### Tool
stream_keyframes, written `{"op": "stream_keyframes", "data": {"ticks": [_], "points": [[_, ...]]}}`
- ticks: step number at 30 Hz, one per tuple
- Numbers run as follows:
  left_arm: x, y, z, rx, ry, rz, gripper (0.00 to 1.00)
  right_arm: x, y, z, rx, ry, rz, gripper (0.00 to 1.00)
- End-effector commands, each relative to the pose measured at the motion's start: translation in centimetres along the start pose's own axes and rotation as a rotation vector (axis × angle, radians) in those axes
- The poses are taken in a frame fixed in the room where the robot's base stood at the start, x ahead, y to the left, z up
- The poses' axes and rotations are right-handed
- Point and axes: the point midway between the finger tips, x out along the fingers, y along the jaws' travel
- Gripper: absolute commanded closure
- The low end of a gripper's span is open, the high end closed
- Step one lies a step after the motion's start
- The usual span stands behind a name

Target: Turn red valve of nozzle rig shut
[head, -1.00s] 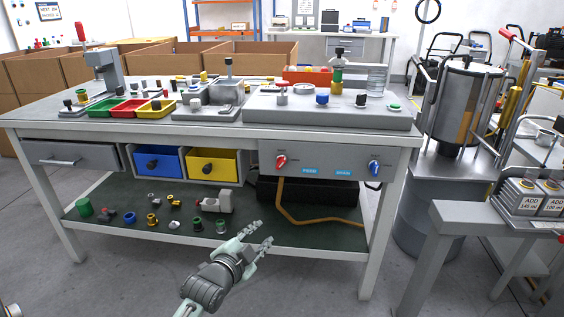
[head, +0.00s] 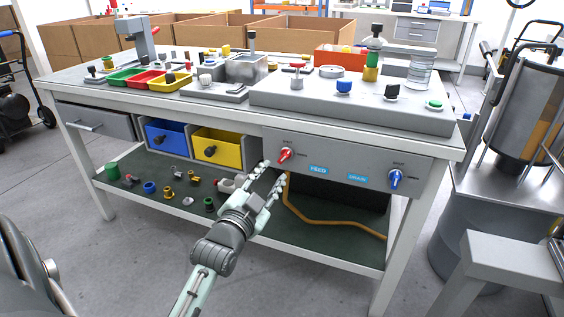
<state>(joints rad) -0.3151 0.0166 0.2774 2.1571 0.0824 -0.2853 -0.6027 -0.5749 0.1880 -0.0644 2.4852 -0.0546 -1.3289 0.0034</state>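The red valve (head: 285,155) is a small red knob on the grey front panel (head: 335,160) under the worktop, left of the blue FEED label (head: 319,170). Its red handle is tilted. My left gripper (head: 270,178) is just below and left of the red valve in the head view, with its two fingers spread and nothing between them. I cannot tell how far it is from the panel in depth. The nozzle rig (head: 350,103) is a grey block on the worktop with several coloured fittings. My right gripper is out of view.
A blue valve (head: 396,179) sits right of the DRAIN label (head: 357,182). A yellow drawer (head: 217,147) and a blue drawer (head: 166,140) are to the left. An orange hose (head: 318,221) hangs below the panel. Small fittings lie on the lower shelf (head: 330,240).

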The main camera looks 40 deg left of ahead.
Motion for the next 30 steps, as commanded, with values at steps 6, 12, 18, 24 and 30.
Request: {"op": "stream_keyframes", "data": {"ticks": [6,12,18,24,30], "points": [[3.7,-0.1,-0.1,0.001,0.002,-0.002,0.68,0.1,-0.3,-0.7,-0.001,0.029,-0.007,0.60],[5.7,0.0,-0.1,0.000,0.001,0.000,0.68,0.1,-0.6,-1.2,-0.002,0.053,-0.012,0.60],[6.0,0.0,0.0,0.000,0.000,0.001,0.68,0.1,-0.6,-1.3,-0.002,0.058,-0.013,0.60],[6.0,0.0,0.0,0.001,0.000,0.001,0.78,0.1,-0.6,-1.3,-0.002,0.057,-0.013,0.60],[6.0,0.0,0.0,0.001,0.001,0.001,1.00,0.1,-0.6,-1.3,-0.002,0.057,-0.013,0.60]]}}
